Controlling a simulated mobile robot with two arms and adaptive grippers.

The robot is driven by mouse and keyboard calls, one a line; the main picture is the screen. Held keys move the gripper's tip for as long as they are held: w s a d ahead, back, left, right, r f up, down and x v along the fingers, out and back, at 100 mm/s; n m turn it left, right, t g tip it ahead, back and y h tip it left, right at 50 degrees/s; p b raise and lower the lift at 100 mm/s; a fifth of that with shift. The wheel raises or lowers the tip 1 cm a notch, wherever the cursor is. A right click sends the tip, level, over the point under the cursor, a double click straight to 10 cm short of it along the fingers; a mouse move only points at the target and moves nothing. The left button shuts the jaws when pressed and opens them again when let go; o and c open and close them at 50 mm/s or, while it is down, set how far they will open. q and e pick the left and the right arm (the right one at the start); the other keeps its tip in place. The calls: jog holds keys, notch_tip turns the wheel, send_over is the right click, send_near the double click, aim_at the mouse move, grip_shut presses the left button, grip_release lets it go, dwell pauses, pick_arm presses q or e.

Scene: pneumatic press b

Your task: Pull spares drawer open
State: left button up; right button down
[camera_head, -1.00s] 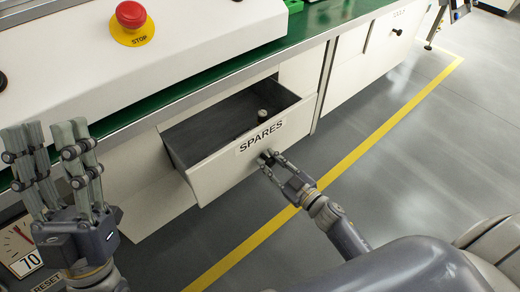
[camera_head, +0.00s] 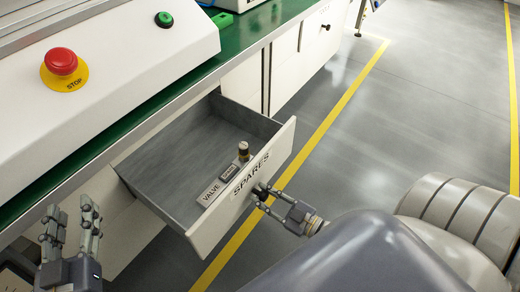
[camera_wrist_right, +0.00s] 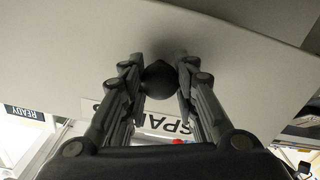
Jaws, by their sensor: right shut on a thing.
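The spares drawer (camera_head: 190,165) stands well open from the bench, its white front labelled SPARES. A dark round knob (camera_wrist_right: 158,80) sits on the drawer front. My right gripper (camera_head: 265,194) is at the knob, and in the right wrist view its fingers (camera_wrist_right: 158,82) are closed on both sides of it.
A red STOP button (camera_head: 61,62) on a yellow disc and a green button (camera_head: 164,19) sit on the white panel above. The green bench top (camera_head: 240,43) runs above the drawer. Grey floor with a yellow line (camera_head: 335,112) lies clear to the right.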

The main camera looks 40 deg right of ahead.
jog(key=c, duration=1.2)
grip_release()
jog(key=shift+c, duration=0.2)
jog(key=shift+s, duration=0.1)
jog(key=v, duration=1.2)
